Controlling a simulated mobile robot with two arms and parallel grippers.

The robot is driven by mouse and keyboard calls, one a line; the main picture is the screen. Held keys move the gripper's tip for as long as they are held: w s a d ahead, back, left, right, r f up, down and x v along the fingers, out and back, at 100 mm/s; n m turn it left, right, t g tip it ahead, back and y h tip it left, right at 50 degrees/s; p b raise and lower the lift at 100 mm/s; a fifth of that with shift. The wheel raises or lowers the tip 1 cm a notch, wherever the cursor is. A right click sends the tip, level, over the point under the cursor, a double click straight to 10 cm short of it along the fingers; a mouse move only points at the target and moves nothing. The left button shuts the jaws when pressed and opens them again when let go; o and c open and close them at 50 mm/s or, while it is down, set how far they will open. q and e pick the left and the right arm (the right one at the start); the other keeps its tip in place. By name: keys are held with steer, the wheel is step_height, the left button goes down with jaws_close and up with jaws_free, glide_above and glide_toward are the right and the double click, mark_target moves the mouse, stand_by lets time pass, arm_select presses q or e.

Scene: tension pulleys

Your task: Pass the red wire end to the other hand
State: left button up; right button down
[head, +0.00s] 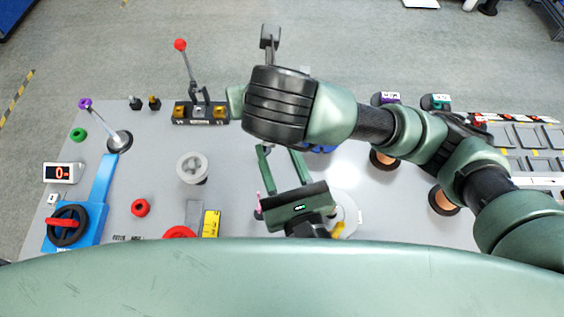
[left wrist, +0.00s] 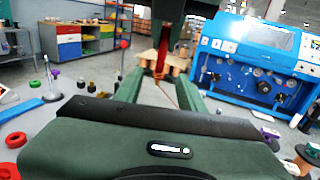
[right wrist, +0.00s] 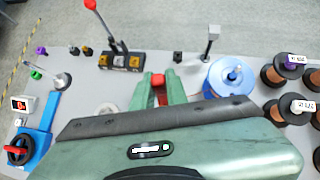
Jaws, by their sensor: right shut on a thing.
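The red wire end (right wrist: 157,80) is between the fingertips of my right gripper (right wrist: 159,87), which is shut on it. It also shows in the left wrist view (left wrist: 161,58), hanging upright, with a thin wire (left wrist: 178,93) below it. My left gripper (head: 281,152) is open and empty, its fingers apart and pointing away from me. In the left wrist view the red end appears beyond and between the open left fingers (left wrist: 163,82), apart from them. In the head view my right wrist hides the red end and the right fingers.
A red-knobbed lever (head: 188,65) stands at the back of the table. A white pulley (head: 193,167) and red ring (head: 140,208) are left of my left gripper. A blue spool (right wrist: 229,76) and several copper spools (right wrist: 272,76) are at the right. Clear tabletop (head: 155,170) lies at left.

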arm_select(q)
steer(key=x, duration=0.9)
jaws_close()
arm_select(e)
steer(key=c, duration=1.3)
jaws_free()
steer(key=shift+w, duration=0.1)
steer(key=shift+c, duration=0.2)
